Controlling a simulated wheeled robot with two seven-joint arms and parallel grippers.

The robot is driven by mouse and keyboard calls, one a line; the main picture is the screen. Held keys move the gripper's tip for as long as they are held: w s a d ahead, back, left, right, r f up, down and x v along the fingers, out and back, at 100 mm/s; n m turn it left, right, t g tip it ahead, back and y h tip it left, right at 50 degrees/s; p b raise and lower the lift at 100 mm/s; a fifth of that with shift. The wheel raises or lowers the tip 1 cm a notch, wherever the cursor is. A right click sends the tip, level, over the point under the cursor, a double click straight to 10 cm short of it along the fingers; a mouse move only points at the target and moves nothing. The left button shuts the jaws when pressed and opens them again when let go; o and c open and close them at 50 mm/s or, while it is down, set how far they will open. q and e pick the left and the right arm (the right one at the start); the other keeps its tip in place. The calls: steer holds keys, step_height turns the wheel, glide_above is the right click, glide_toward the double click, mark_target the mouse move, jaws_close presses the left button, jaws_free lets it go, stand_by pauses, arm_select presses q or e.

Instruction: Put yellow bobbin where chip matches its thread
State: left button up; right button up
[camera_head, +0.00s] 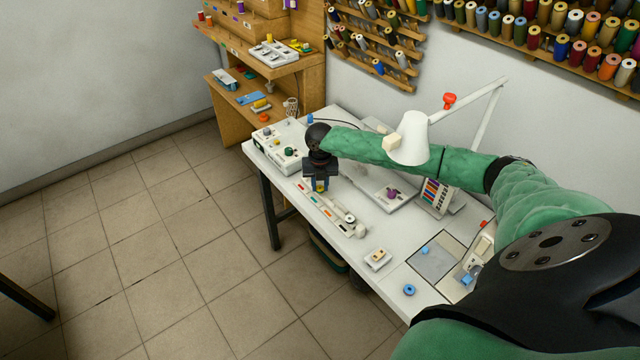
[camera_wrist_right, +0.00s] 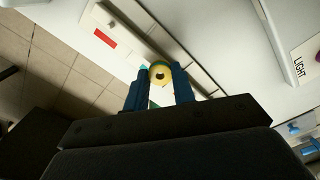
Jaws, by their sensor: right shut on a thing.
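My right gripper (camera_head: 320,181) is above the table's left part, shut on the yellow bobbin (camera_head: 320,187). In the right wrist view the bobbin (camera_wrist_right: 160,73) sits between the two blue fingertips, its dark centre hole facing the camera. A long pale tray (camera_head: 346,230) with small coloured chips lies below the gripper. A red chip (camera_wrist_right: 105,38) shows clear in the right wrist view, and a bit of green shows beside the bobbin. The fingers and bobbin hide part of the tray. I cannot tell whether the bobbin touches it. My left gripper is not in view.
A white machine with knobs (camera_head: 276,143) stands left of the gripper. A blue bobbin (camera_head: 409,289) lies near the front edge.

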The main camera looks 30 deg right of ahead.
steer(key=shift+f, duration=0.55)
steer(key=o, duration=1)
steer(key=shift+c, duration=0.2)
steer(key=shift+r, duration=0.85)
arm_select(q)
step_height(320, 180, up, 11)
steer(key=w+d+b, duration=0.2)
steer(key=b, duration=0.2)
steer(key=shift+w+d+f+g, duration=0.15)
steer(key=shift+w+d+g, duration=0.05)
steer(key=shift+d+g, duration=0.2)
arm_select(e)
step_height(320, 180, up, 12)
steer(key=shift+f, duration=0.2)
